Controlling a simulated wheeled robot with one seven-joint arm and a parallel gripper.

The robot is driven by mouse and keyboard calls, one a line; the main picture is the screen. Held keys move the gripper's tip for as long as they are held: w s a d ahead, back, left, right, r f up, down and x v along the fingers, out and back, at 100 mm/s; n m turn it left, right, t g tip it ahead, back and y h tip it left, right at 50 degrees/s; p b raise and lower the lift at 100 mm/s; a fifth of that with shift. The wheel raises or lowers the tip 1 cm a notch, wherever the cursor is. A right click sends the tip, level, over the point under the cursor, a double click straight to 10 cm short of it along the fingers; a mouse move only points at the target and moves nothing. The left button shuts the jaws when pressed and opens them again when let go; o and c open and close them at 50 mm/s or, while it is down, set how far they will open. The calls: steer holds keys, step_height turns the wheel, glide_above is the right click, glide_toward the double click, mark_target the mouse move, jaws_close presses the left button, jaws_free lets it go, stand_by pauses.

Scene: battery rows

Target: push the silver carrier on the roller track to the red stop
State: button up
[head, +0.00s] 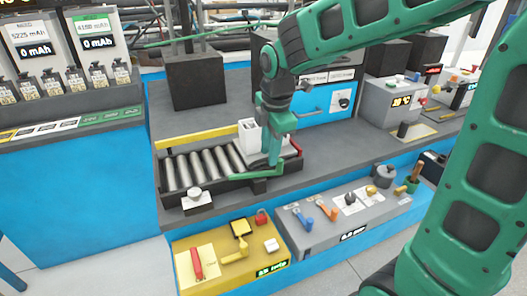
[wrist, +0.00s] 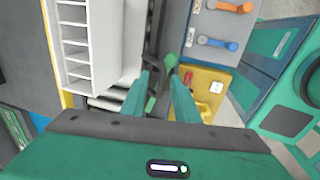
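The silver carrier (head: 246,135) is a pale, upright box on the roller track (head: 196,170), toward its right end in the head view. The wrist view shows its open compartments (wrist: 88,45) at upper left. The red stop (head: 297,149) is at the track's right end, partly hidden. My gripper (head: 270,168) is low over the track, right beside the carrier and in front of its right part. In the wrist view the two fingers (wrist: 162,78) stand apart with nothing held between them. Whether a finger touches the carrier is unclear, and the space between carrier and stop is hidden.
A yellow rail (head: 198,138) runs along the track's back. A dark block with a white knob (head: 195,196) stands at its front left. A yellow panel (head: 232,248) and a grey panel with levers (head: 335,215) lie in front. A black box (head: 195,80) stands behind.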

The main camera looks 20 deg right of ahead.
steer(key=shift+a, duration=0.1)
steer(key=shift+r, duration=0.1)
step_height(320, 180, up, 10)
steer(key=s, duration=0.1)
steer(key=shift+s+r, duration=0.15)
steer(key=shift+s, duration=0.25)
steer(key=shift+d, duration=0.2)
steer(key=s+d+f+m+g, duration=0.1)
steer(key=s+d+f+m, duration=0.2)
steer(key=s+d+m, duration=0.35)
steer(key=s+d+f+m, duration=0.3)
steer(key=s+d+m, duration=0.2)
steer(key=d+m, duration=0.25)
steer(key=s+d+f+m, duration=0.2)
steer(key=s+f+m, duration=0.1)
steer(key=s+m, duration=0.2)
steer(key=s+d+f+m+g, duration=0.1)
steer(key=s+d+f+m, duration=0.2)
steer(key=s+m, duration=0.3)
steer(key=shift+s+d+f, duration=0.15)
steer(key=shift+s+f, duration=0.1)
steer(key=shift+s, duration=0.8)
